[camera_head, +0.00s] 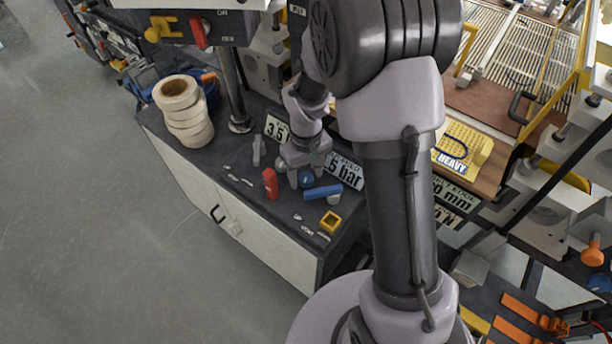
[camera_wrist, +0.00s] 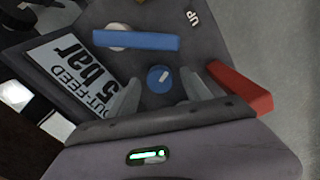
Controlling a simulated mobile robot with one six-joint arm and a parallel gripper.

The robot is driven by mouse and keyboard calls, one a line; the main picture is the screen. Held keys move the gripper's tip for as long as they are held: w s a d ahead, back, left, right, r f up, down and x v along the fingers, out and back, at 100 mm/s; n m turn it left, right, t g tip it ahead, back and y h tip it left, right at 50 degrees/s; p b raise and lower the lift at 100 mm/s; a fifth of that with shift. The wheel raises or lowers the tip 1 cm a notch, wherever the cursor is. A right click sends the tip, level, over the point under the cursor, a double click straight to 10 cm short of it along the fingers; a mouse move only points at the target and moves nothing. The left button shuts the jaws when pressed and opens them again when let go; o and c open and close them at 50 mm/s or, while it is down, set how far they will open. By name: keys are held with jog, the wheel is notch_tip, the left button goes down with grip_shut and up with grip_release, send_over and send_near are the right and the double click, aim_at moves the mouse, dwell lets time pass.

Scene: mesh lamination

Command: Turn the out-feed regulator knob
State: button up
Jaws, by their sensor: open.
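A small round blue knob (camera_wrist: 160,79) with a white pointer mark sits on the dark panel beside the "OUT-FEED 5 bar" label (camera_wrist: 75,68). I take it as the out-feed regulator knob. In the head view the knob (camera_head: 306,181) shows just below my gripper (camera_head: 304,173). In the wrist view my gripper (camera_wrist: 163,88) is open, with one finger on each side of the knob and visible gaps between. Whether the fingertips reach down to the knob's height, I cannot tell.
A blue bar handle (camera_wrist: 137,40) on a pale hub and a red handle (camera_wrist: 240,90) stand close to the fingers. A yellow square part (camera_head: 330,222) is nearer the cabinet's edge. A stack of white rolls (camera_head: 184,110) stands at the left end.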

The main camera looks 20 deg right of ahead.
jog(key=shift+c, duration=0.5)
grip_shut()
jog(key=m+b, duration=0.1)
jog(key=m, duration=0.3)
jog(key=shift+m, duration=0.3)
jog(key=shift+m+b, duration=0.55)
jog(key=shift+m, duration=1.65)
jog(key=shift+o, duration=0.5)
grip_release()
